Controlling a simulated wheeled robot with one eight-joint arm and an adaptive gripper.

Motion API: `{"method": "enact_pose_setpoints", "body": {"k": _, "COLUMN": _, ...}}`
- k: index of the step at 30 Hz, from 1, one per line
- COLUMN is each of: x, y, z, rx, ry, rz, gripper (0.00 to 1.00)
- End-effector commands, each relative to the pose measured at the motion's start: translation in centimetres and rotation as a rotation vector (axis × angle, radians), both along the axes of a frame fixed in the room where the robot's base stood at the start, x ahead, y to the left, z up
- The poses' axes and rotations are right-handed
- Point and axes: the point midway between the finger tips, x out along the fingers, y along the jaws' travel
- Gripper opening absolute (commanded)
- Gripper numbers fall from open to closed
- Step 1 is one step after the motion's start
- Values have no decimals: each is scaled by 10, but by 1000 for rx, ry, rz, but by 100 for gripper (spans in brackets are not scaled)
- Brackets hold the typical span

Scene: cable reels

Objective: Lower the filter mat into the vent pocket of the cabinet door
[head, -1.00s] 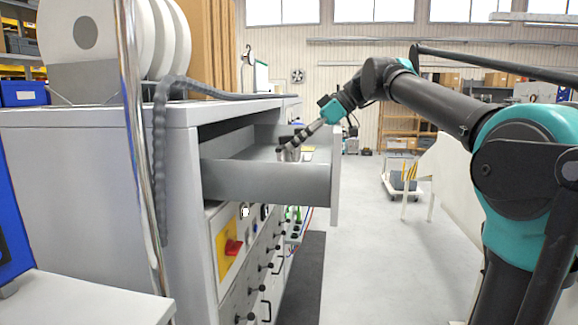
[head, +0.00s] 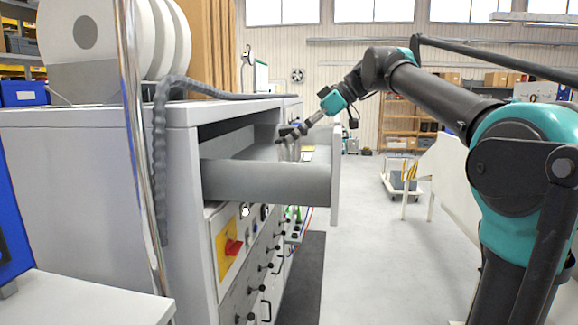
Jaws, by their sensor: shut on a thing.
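My gripper (head: 291,134) is at the end of my arm, above the open drawer (head: 268,184) of the grey cabinet. It points down and to the left. It is shut on a small grey thing (head: 287,152), which hangs partly behind the drawer's front-facing side wall. The grip is small and far off, and I cannot tell whether this thing is the filter mat. I cannot make out a vent pocket or a cabinet door.
White reels (head: 85,38) stand on the cabinet top (head: 100,115), with a grey corrugated hose (head: 230,95) over it. A chrome post (head: 137,150) rises at near left. A red switch (head: 233,247) and several black handles are below the drawer.

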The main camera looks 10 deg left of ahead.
Motion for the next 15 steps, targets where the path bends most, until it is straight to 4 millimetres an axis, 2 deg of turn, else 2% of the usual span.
{"method": "enact_pose_setpoints", "body": {"k": 15, "x": 0, "y": 0, "z": 24, "rx": 0, "ry": 0, "rz": 0, "gripper": 0}}
